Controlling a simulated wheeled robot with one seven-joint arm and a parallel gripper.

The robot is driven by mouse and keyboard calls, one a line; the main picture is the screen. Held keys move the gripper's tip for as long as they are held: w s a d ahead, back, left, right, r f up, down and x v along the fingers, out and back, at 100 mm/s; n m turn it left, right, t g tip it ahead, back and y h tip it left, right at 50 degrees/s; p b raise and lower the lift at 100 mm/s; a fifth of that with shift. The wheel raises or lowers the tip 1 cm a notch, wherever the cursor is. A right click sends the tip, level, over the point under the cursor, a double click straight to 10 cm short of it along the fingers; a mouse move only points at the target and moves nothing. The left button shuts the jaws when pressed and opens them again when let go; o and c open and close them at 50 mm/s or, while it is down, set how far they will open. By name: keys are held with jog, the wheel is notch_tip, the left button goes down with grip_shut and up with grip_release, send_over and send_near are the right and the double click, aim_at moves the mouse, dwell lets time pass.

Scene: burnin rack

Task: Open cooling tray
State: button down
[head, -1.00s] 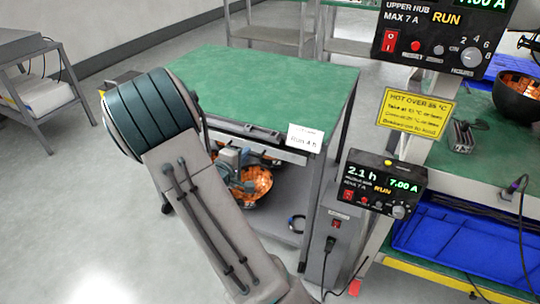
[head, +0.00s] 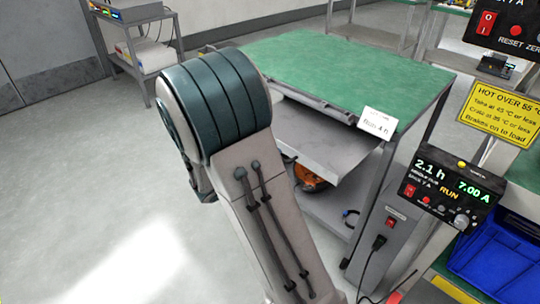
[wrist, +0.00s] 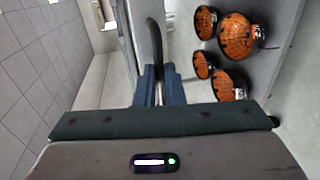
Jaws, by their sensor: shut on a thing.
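The cooling tray (head: 325,146) is a flat grey drawer under the green top of a metal cart. It sticks out from beneath the cart top toward me, so part of its bare upper surface shows. In the wrist view, the blue fingers of my gripper (wrist: 158,87) are closed on the tray's dark bar handle (wrist: 154,43). My gripper and the handle are hidden behind my arm in the head view.
A control box (head: 450,190) and blue bin (head: 495,256) are at right. Open floor (head: 85,190) lies left; a small side cart (head: 150,48) stands behind.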

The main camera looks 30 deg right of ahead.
jog(key=c, duration=1.8)
grip_release()
jog(key=p+v, duration=0.1)
jog(key=v, duration=1.3)
jog(key=shift+p, duration=0.4)
jog(key=shift+d, duration=0.15)
